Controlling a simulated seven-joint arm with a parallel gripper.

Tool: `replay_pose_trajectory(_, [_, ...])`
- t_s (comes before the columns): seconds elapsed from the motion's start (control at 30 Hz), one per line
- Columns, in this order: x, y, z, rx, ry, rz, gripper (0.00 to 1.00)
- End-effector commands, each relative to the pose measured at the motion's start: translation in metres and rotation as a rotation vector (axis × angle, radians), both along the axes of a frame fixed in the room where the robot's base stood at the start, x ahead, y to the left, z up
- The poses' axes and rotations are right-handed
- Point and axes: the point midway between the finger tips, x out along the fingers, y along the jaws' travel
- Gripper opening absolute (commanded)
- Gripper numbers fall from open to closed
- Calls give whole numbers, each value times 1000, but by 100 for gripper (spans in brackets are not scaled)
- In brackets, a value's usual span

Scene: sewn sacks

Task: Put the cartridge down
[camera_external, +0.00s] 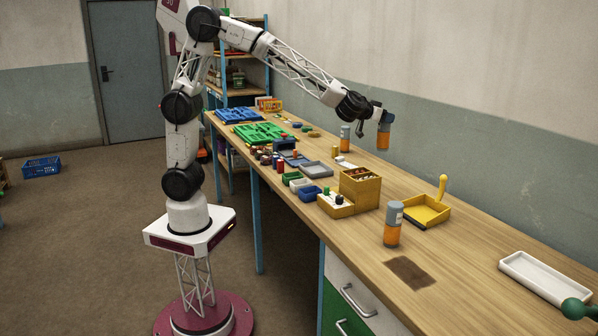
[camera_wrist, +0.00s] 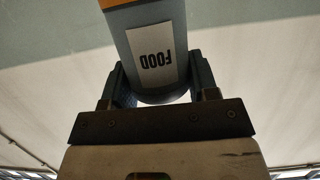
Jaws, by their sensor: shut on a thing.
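My gripper (camera_external: 384,118) is at the far right end of my arm, above the back part of the wooden bench. It is shut on a cartridge (camera_external: 383,138) with an orange and a grey-blue part, held above the bench top. In the wrist view the held cartridge (camera_wrist: 155,55) sits between both fingers and bears a white label reading FOOD. A similar orange and grey cartridge (camera_external: 393,224) stands upright near the bench's front edge. Another similar one (camera_external: 345,139) stands farther back, left of my gripper.
The bench (camera_external: 470,235) has free room right of the yellow dustpan (camera_external: 428,211). A white tray (camera_external: 545,277) lies at the right. A dark patch (camera_external: 410,272) marks the front. Wooden boxes (camera_external: 360,188), small bins and green and blue trays crowd the middle and far left.

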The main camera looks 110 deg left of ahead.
Motion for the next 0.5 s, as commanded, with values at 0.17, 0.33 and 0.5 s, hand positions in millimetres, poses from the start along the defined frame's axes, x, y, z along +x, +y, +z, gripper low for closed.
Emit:
replay_pose_trajectory(0.17, [0, 0, 27, 1, -4, 0, 4])
replay_pose_trajectory(0.33, [3, -11, 42, 2, -1, -6, 4])
replay_pose_trajectory(0.5, [12, -40, 43, 2, -5, -22, 4])
